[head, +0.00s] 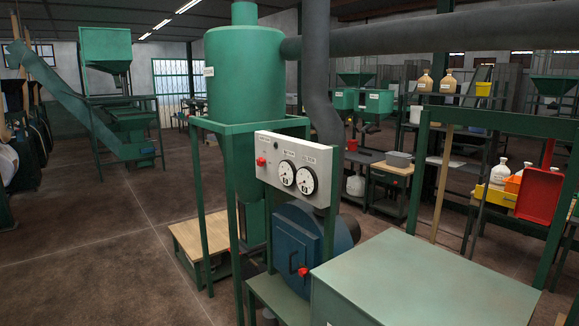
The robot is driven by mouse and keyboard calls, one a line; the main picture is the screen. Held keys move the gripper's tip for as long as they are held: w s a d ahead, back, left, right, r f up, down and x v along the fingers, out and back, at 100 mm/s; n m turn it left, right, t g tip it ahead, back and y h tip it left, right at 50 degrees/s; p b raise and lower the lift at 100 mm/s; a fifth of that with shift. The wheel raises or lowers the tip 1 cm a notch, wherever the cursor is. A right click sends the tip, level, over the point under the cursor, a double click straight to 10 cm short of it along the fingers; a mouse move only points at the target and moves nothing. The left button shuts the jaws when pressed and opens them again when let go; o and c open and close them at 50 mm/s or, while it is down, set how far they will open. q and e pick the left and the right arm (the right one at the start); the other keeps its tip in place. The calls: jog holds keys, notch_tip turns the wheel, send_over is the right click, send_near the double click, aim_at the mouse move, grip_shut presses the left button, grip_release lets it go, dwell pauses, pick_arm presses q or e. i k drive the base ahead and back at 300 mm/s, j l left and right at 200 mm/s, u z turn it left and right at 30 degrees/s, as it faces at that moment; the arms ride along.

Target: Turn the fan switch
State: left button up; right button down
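A light grey control panel (262,145) is fixed to the green frame in the middle of the head view. It carries two round white dials (296,177) and a red knob (261,161) at its left. Small labels on the panel are too small to read. Below it stands a blue fan housing (291,239) with another red knob (304,271) low on its front. I cannot tell which red knob is the fan switch, nor its setting. Neither of my grippers is in view.
A green cabinet (420,280) fills the lower right, close to the blue housing. A green cyclone tank (245,75) stands behind the panel, joined to a thick grey duct (430,35). A low wooden-topped platform (203,238) is at the left. Open floor (90,255) lies further left.

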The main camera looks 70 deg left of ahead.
aim_at(261, 161)
jog(key=u, duration=2.25)
jog(key=i+j+z, duration=0.1)
jog(key=z, duration=0.4)
jog(key=i+j+z, duration=0.2)
jog(key=z, duration=0.3)
